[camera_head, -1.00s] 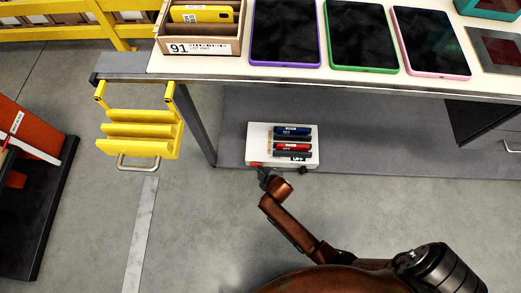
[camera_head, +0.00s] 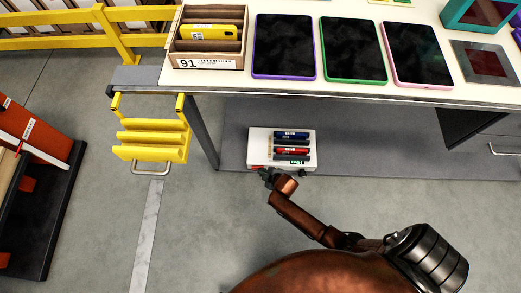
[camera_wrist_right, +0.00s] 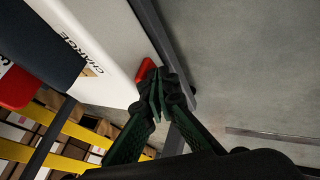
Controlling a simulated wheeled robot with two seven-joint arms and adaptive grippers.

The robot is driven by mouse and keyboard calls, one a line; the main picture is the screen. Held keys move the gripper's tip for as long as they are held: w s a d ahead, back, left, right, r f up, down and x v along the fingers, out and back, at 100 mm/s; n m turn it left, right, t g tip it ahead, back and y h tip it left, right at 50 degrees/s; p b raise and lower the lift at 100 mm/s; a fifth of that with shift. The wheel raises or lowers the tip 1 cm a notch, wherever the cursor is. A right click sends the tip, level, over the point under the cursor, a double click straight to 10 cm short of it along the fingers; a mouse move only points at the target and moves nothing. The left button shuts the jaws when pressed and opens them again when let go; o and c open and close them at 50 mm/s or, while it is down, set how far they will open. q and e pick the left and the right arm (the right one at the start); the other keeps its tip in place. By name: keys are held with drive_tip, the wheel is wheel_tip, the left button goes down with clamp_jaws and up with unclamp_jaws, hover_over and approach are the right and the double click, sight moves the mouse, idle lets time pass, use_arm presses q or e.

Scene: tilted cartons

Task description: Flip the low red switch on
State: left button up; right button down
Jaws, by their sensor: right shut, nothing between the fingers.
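The white charger box (camera_head: 256,145) sits low, below the table, with blue and red battery-like pieces in its top. The red switch (camera_wrist_right: 145,70) is on the box's side in the right wrist view; in the head view it shows only as a small red spot (camera_head: 254,168) at the front left corner. My right gripper (camera_head: 265,173) is shut and empty at that corner. In the right wrist view its fingertips (camera_wrist_right: 158,80) are right at the switch; whether they touch it I cannot tell. A small green display (camera_head: 297,162) shows on the box's front right. My left gripper is not in view.
The white table (camera_head: 240,86) above holds several tablets and a carton (camera_head: 208,64) marked 91. Its dark leg (camera_head: 203,130) stands left of the box. A yellow step-like rack (camera_head: 152,140) hangs farther left. The grey floor in front is clear.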

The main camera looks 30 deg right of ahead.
drive_tip(key=shift+a+f, duration=0.1)
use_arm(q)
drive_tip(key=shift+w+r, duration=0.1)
use_arm(e)
drive_tip(key=shift+w+a, duration=0.1)
drive_tip(key=shift+a, duration=0.6)
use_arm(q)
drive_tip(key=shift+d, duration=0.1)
